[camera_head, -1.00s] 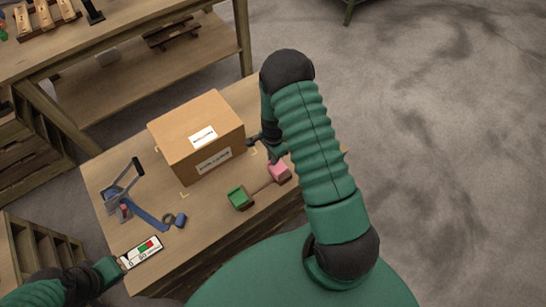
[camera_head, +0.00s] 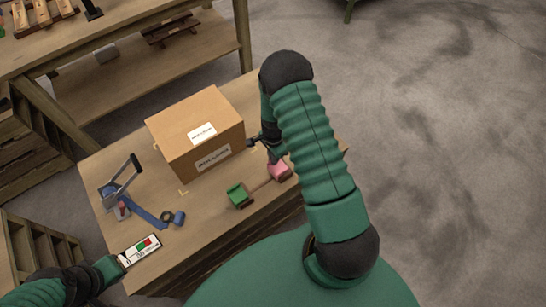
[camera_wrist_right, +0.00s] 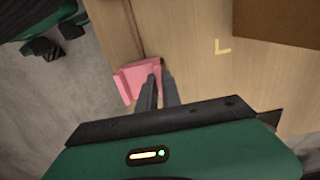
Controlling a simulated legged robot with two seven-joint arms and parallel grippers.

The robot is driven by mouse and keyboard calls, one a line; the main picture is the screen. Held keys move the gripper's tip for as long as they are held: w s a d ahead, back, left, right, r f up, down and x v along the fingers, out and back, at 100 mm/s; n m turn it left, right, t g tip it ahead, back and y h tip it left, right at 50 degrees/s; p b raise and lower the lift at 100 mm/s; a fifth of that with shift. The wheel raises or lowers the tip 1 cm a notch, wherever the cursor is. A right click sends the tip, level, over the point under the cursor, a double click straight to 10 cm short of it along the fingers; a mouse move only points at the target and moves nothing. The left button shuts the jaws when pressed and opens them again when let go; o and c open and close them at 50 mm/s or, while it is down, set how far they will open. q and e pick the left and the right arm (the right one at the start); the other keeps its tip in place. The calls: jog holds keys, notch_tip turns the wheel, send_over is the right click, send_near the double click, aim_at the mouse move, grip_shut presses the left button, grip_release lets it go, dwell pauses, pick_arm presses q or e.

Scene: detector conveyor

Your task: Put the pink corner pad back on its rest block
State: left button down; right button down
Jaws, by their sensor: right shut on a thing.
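The pink corner pad (camera_head: 277,168) is at the right end of the table, at a small wooden rest block (camera_head: 284,177). My right gripper (camera_wrist_right: 159,88) is shut on the pad; the pad (camera_wrist_right: 135,80) shows at its fingertips in the right wrist view. The arm hides part of the grip in the head view, and I cannot tell whether the pad is seated on the block. A green corner pad (camera_head: 237,193) sits at the other end of the thin bar. My left gripper (camera_head: 118,264) is at the lower left; its fingers are not clear.
A closed cardboard box (camera_head: 195,130) stands left of my right gripper. A white card with red and green (camera_head: 141,250) is by my left gripper. The table front is mostly clear.

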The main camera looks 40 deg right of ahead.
jog(key=shift+f+b, duration=0.5)
jog(key=shift+f, duration=0.3)
jog(key=c, duration=1.5)
grip_release()
jog(key=shift+o, duration=0.2)
notch_tip(320, 180, up, 17)
jog(key=p, duration=0.2)
jog(key=shift+f, duration=0.1)
